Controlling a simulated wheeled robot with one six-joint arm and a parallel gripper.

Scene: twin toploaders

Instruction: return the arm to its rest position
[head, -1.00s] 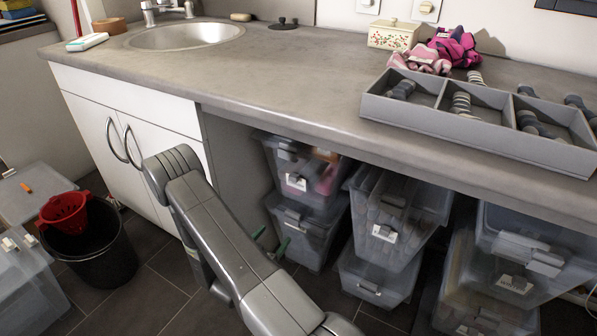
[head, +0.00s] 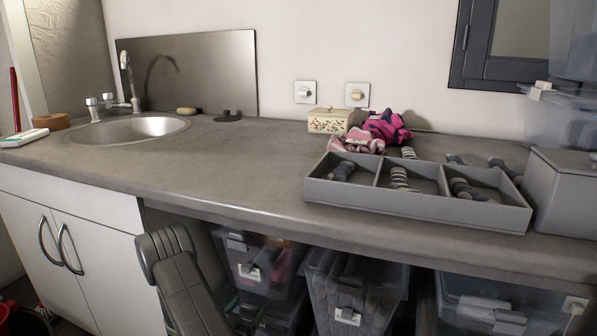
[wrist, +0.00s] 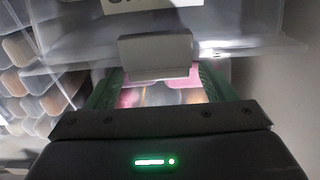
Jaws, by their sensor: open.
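My arm (head: 185,290) rises from the bottom of the head view, folded in front of the counter beside the white cabinet. In the head view my gripper is mostly hidden behind my arm. In the wrist view my gripper (wrist: 160,95) is open, its two green fingers standing apart at left and right. Nothing is held between them. Beyond the fingers a clear plastic bin (wrist: 250,30) with a grey latch (wrist: 155,55) fills much of the wrist view. I cannot tell how far it is from the fingertips.
The counter (head: 235,165) carries a sink (head: 130,130), a grey sectioned tray (head: 420,207) with rolled socks, a floral box (head: 330,121) and pink cloths (head: 385,127). Clear bins (head: 355,290) are stacked under it. A white cabinet (head: 90,250) stands at left.

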